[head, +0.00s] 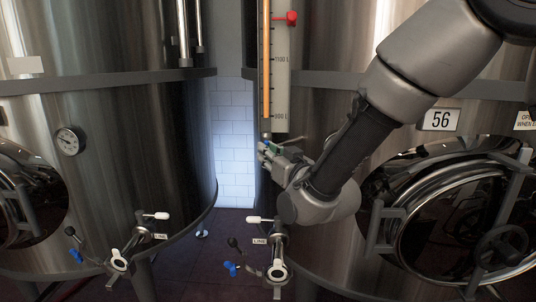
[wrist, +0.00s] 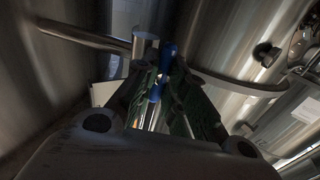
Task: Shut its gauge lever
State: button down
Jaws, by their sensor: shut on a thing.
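The level gauge (head: 281,85) with its orange column hangs on the right tank, marked 56. My gripper (head: 265,148) is at the gauge's lower end. In the wrist view my gripper's green-padded fingers (wrist: 163,76) are closed around a blue lever handle (wrist: 168,54), the gauge lever. The handle stands out beyond the fingertips, beside a metal fitting (wrist: 146,46). In the head view my fingers mostly hide the lever, so its exact angle cannot be told.
A second steel tank (head: 110,110) stands on the left. Valves with blue and white handles (head: 278,268) stick out low on the right tank. A round hatch (head: 455,220) is right of my arm. A red pointer (head: 291,17) sits high on the gauge.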

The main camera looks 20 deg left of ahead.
jog(key=shift+a+f+m+t+h, duration=0.15)
jog(key=shift+m+t+h, duration=1.45)
jog(key=shift+m, duration=2.35)
jog(key=shift+f+m+t+h, duration=0.2)
jog(key=shift+m+t+h, duration=0.75)
jog(key=shift+m+t, duration=2.1)
jog(key=shift+a+f+m+t+h, duration=0.15)
jog(key=shift+m+t+h, duration=1)
jog(key=shift+m, duration=3.65)
jog(key=shift+d+m+h, duration=0.1)
jog(key=shift+m+h, duration=0.2)
jog(key=c, duration=1.5)
grip_release()
